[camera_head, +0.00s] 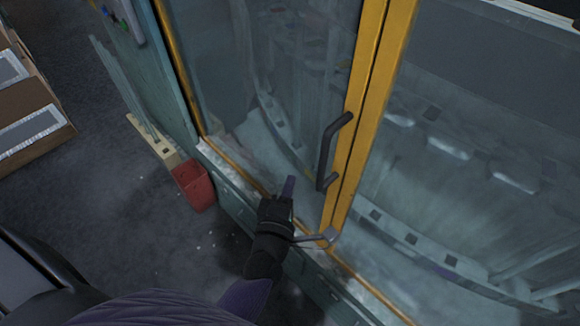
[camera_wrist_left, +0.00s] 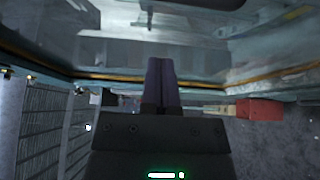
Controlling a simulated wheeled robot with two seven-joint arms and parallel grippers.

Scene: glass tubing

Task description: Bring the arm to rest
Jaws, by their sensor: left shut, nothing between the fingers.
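My left arm (camera_head: 262,262) comes up from the bottom of the head view. My right gripper is not in view.
A dark door handle (camera_head: 325,150) is right of the gripper, with a lower metal handle (camera_head: 318,238) beside the wrist. Cardboard boxes (camera_head: 30,120) lie far left. Dark floor between is open.

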